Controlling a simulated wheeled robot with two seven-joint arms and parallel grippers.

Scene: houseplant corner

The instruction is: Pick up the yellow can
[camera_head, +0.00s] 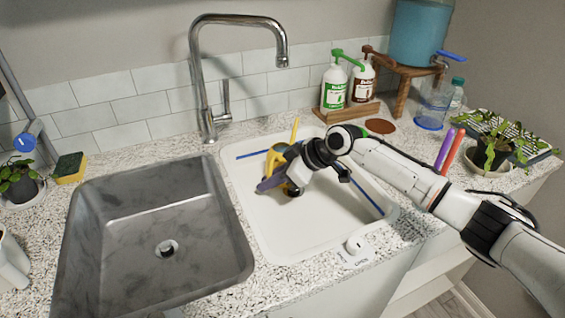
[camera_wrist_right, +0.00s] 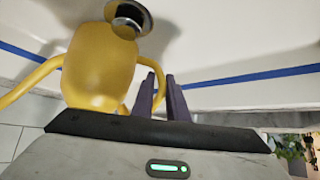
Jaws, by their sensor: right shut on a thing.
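The yellow can (camera_head: 276,160) is in the white basin, mostly hidden behind my right gripper; a thin yellow spout points up. My right gripper (camera_head: 268,184) reaches in from the right. Its purple fingers (camera_wrist_right: 162,95) are shut on the can at its right side, where a thin yellow part runs behind them. My left gripper is not in view.
The white basin (camera_head: 285,245) has blue tape along its sides. A grey sink (camera_head: 120,220) and a tall faucet (camera_head: 201,75) are to the left. Two pump bottles (camera_head: 334,88), a wooden stand (camera_head: 400,85) and potted plants (camera_head: 490,150) stand behind and right.

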